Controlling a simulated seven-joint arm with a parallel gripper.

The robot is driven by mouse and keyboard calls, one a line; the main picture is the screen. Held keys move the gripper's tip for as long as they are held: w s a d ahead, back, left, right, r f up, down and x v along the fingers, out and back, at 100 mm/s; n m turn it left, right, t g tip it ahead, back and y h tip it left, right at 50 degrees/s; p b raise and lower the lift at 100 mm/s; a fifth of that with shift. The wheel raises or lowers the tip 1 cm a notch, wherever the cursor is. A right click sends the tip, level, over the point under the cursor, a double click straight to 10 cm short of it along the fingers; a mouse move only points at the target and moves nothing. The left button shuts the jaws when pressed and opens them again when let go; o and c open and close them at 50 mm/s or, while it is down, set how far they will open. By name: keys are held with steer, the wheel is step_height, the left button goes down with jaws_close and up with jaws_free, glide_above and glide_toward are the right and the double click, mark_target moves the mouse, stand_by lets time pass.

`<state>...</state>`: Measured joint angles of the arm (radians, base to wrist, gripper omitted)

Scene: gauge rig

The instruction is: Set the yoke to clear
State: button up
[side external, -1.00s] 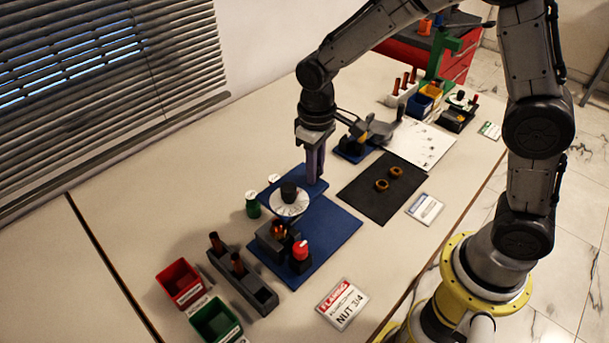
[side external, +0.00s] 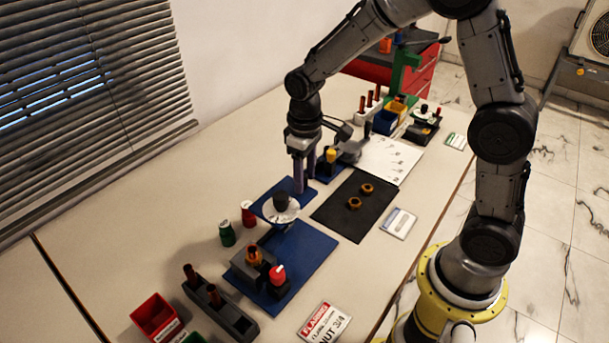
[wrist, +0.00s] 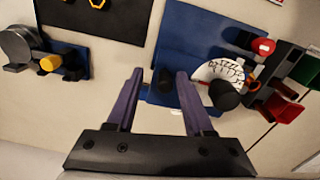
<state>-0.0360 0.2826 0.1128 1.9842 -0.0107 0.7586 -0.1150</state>
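No part is labelled yoke, and I cannot tell for sure which part it is. A white half-round dial (side external: 283,215) with dark markings stands on the blue rig, with a black knob (side external: 281,201) on it. Both show right of my fingers in the wrist view, the dial (wrist: 212,70) and the knob (wrist: 225,96). My gripper (side external: 305,186) points down just behind the knob, over or beside a small blue plate (side external: 268,205).
A grey block with an orange-brown post (side external: 253,256) and a red-topped black block (side external: 278,280) stand on the blue base (side external: 312,245). Green (side external: 227,234) and red (side external: 247,214) cylinders stand left. A black mat (side external: 340,222) holds two nuts. A grey rack (side external: 232,318) stands in front.

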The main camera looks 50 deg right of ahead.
step_height(320, 180, up, 14)
stand_by(0.6)
steer(key=shift+f, duration=0.1)
